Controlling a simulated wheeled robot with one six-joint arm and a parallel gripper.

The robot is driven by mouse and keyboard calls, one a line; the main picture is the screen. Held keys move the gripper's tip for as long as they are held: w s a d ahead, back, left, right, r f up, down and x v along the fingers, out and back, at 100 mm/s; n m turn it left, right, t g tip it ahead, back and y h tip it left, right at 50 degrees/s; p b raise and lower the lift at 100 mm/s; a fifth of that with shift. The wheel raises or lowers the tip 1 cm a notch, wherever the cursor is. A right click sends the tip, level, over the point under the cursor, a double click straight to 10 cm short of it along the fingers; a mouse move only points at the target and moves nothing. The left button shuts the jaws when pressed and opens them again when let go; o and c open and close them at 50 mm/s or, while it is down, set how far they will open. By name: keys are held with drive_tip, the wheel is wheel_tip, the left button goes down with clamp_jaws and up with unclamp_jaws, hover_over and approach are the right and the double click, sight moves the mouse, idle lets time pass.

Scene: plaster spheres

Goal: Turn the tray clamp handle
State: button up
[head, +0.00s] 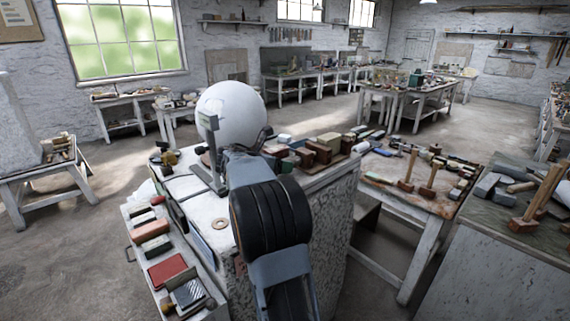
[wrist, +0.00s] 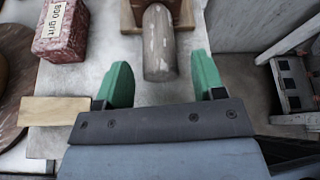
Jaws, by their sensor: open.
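In the wrist view my gripper (wrist: 162,70) is open, its two green fingers apart. A rounded grey-brown bar (wrist: 158,45), worn pale in spots, sticks out of a brown wooden block (wrist: 184,12) just ahead, its end in line with the gap between the fingers. The fingers do not appear to close on it. I cannot tell for certain whether this bar is the tray clamp handle. In the head view my arm hides the gripper, and no clamp handle can be made out.
A red "800 grit" block (wrist: 61,30) and a pale wooden strip (wrist: 54,111) lie left of the fingers. A big white sphere (head: 231,112) stands beside my arm. A side shelf (head: 136,262) holds several blocks. A table with mallets (head: 405,205) stands to the right.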

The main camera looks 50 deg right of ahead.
drive_tip(key=shift+x, duration=1.2)
drive_tip(key=shift+c, duration=0.4)
drive_tip(key=c, duration=0.8)
drive_tip(key=shift+f+m+t+b, duration=0.3)
drive_tip(key=shift+m+b, duration=0.2)
drive_tip(key=shift+b, duration=0.6)
drive_tip(key=shift+c, duration=0.2)
drive_tip(key=shift+m+t+b, duration=0.3)
drive_tip(key=shift+m+b, duration=0.1)
drive_tip(key=shift+b, duration=0.3)
drive_tip(key=shift+m+t+b, duration=0.4)
drive_tip(key=shift+m+b, duration=0.2)
drive_tip(key=shift+b, duration=0.25)
drive_tip(key=shift+r, duration=0.25)
